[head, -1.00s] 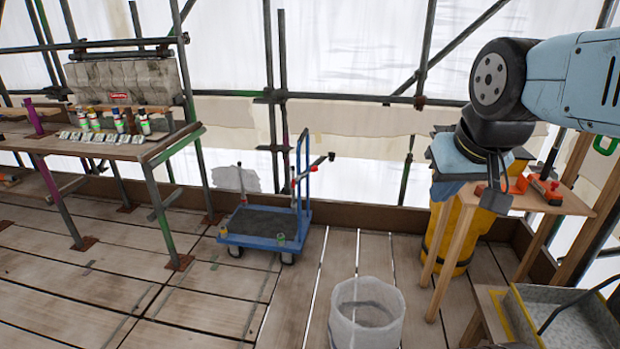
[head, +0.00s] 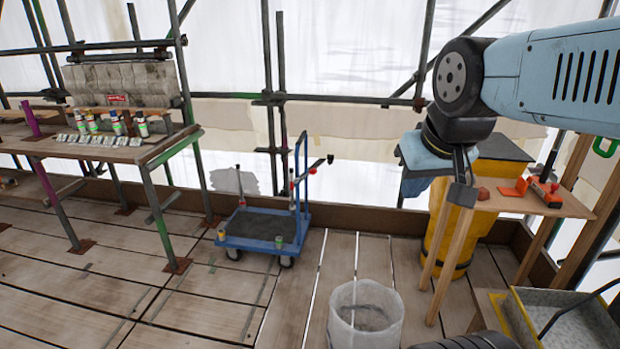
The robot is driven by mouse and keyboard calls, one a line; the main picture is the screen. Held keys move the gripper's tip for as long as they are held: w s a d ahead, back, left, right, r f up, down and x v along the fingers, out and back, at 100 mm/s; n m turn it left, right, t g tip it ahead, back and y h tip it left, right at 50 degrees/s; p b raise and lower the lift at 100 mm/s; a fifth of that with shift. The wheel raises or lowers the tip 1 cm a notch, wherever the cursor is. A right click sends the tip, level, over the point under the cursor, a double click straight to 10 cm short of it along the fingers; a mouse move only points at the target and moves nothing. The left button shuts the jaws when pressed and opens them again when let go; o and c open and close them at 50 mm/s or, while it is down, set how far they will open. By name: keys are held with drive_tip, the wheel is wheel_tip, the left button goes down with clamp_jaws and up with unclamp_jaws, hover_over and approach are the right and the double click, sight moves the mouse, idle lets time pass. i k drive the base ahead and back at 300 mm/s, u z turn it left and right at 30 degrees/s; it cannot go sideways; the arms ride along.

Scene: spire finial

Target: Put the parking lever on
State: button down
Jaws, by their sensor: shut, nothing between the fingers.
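A blue flatbed trolley (head: 232,239) with a dark deck stands on the plank floor, left of centre. Its tall push handle (head: 299,155) rises at the right side. A thin lever with a dark knob (head: 330,159) slants up to the right beside the handle, with red marks lower down. A thin upright rod (head: 239,182) stands at the deck's left. I cannot tell which of these is the parking lever or how it is set. My gripper (head: 461,192) points down, shut and empty, to the right of the trolley and well apart from it.
A white lined bin (head: 340,322) stands on the floor between trolley and small wooden table (head: 560,203). A yellow barrel (head: 462,250) is behind my gripper. A workbench (head: 110,150) with bottles stands left. Floor before the trolley is clear.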

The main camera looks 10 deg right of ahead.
sight(313, 172)
drive_tip(key=i, duration=0.85)
